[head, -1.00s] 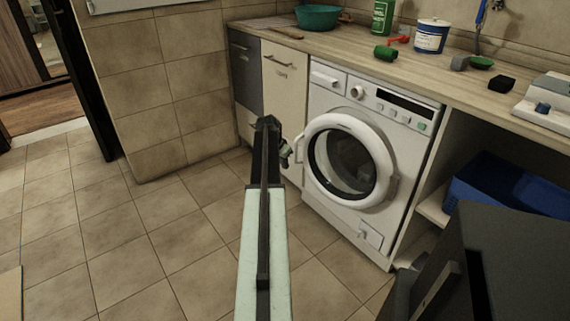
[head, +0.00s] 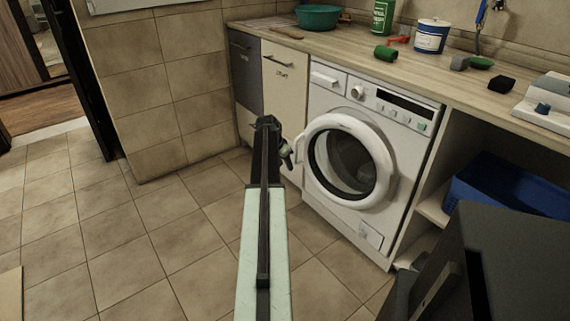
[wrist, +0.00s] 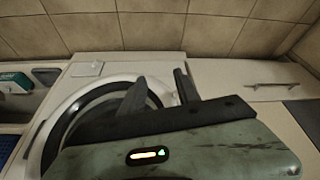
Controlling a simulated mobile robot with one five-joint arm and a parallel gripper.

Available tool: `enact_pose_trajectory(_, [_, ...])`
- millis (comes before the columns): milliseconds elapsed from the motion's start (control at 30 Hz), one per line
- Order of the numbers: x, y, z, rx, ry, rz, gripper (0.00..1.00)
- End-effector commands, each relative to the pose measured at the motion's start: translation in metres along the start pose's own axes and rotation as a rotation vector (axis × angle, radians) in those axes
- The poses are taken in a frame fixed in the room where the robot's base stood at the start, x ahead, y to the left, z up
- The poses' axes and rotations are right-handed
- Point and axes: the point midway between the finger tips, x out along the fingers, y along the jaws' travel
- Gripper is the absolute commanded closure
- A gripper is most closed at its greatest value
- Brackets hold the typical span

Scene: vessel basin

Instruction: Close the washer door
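The washer (head: 372,150) is a white front-loader under the counter. Its round door (head: 318,178) has a thick white ring and dark glass, and lies close to the washer's front. I cannot tell whether it is fully latched. My gripper (head: 287,155) is just left of the door's left edge, partly hidden behind my arm. The gripper body hides the lower part of the door there.
A blue basket (head: 500,185) sits in the open shelf right of the washer. Cream and grey cabinets stand to its left. The counter (head: 430,75) holds a green bowl (head: 318,17), a blue-white tub (head: 431,37) and small items. The tiled floor at left is clear.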

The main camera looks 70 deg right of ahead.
Motion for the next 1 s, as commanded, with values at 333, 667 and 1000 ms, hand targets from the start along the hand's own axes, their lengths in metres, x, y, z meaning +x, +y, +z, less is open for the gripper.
enact_pose_trajectory(333, [-0.062, 0.002, -0.003, 0.000, 0.000, 0.000, 0.61])
enact_pose_trajectory(667, [-0.075, 0.002, 0.000, 0.000, 0.000, 0.000, 0.61])
enact_pose_trajectory(1000, [-0.122, -0.070, 0.119, -0.257, -0.047, -0.066, 1.00])
